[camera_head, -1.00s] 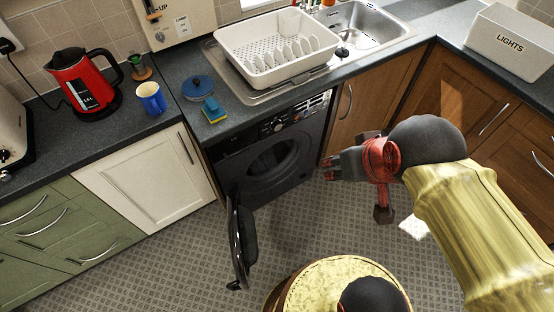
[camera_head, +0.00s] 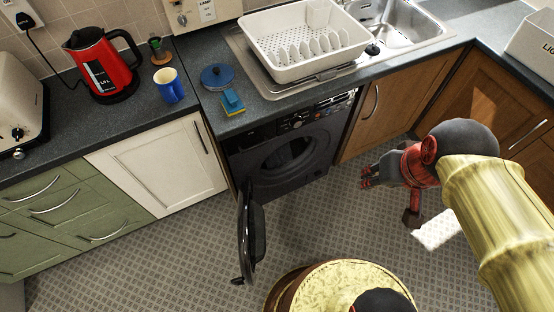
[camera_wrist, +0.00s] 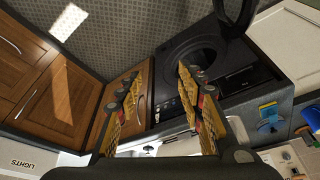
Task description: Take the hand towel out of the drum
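The washing machine (camera_head: 262,131) is black and stands under the counter, with its round door (camera_head: 250,235) swung open to the left. Its drum opening (camera_head: 287,155) is dark, and I cannot make out a hand towel inside. The opening also shows in the wrist view (camera_wrist: 204,58), beyond the fingers. My gripper (camera_head: 367,175) is to the right of the opening and in front of the wooden cupboard, clear of the machine. In the wrist view, its two yellow-padded fingers (camera_wrist: 160,98) are spread apart with nothing between them.
The open door sticks out over the floor left of the opening. The tiled floor (camera_head: 190,265) in front is clear. Above are the counter with a white dish rack (camera_head: 290,75), blue mug (camera_head: 169,85), red kettle (camera_head: 105,65) and sponge (camera_head: 232,102). A wooden cupboard (camera_head: 385,105) stands right of the machine.

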